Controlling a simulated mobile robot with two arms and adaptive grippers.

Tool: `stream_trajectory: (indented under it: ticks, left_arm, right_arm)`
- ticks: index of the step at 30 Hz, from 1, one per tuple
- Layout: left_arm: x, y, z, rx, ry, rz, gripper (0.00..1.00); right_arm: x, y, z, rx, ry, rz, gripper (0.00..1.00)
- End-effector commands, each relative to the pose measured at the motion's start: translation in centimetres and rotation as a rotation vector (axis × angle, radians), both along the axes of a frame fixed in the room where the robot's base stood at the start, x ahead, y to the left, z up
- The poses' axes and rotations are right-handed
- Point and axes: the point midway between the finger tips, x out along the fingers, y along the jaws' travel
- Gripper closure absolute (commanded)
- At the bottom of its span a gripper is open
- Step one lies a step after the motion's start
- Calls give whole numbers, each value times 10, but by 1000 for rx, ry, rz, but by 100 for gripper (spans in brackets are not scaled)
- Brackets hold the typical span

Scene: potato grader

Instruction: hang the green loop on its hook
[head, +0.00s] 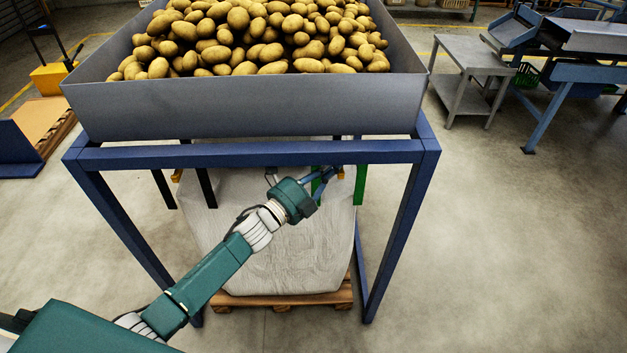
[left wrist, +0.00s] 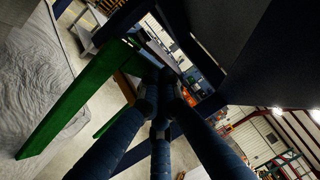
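The green loop (head: 360,185) hangs upright at the top right corner of a big pale bag (head: 285,250), under the blue frame. In the left wrist view, one long leg of the green loop (left wrist: 72,97) runs up from the bag towards my fingertips. My left gripper (head: 328,174) is at the top of the loop, just under the frame's front beam. In the left wrist view my gripper's fingers (left wrist: 157,88) come together at the loop's top and look shut on it, though the contact is dark. A small orange-yellow piece (head: 341,173), perhaps the hook, shows beside the gripper. My right gripper is out of view.
A grey hopper (head: 250,110) full of potatoes stands on the blue frame (head: 250,154) close above my gripper. Black loops (head: 206,187) rise at the bag's left. The bag stands on a wooden pallet (head: 285,299).

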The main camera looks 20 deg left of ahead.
Motion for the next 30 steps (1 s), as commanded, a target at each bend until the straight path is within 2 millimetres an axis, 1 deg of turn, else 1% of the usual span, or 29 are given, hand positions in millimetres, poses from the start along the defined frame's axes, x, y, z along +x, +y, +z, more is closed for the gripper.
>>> stream_trajectory:
  ticks: [1,12,15,18,22,27,29,30]
  left_arm:
    - [5,24,13,0,-11,43,100]
    - [-80,47,-1,4,-12,17,100]
    - [-97,51,-3,5,-15,12,100]
    - [-108,54,-4,3,-18,7,100]
    - [-116,56,-5,4,-19,5,100]
    - [-118,56,-6,2,-16,5,100]
    - [-117,59,-13,-8,3,12,100]
    - [-116,62,-22,-21,28,23,100]
  right_arm:
    - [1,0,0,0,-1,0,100]
    - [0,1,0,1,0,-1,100]
    - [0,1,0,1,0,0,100]
    - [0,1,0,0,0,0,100]
    - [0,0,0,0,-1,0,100]
    - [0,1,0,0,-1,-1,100]
    - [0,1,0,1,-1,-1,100]
    - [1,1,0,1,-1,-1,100]
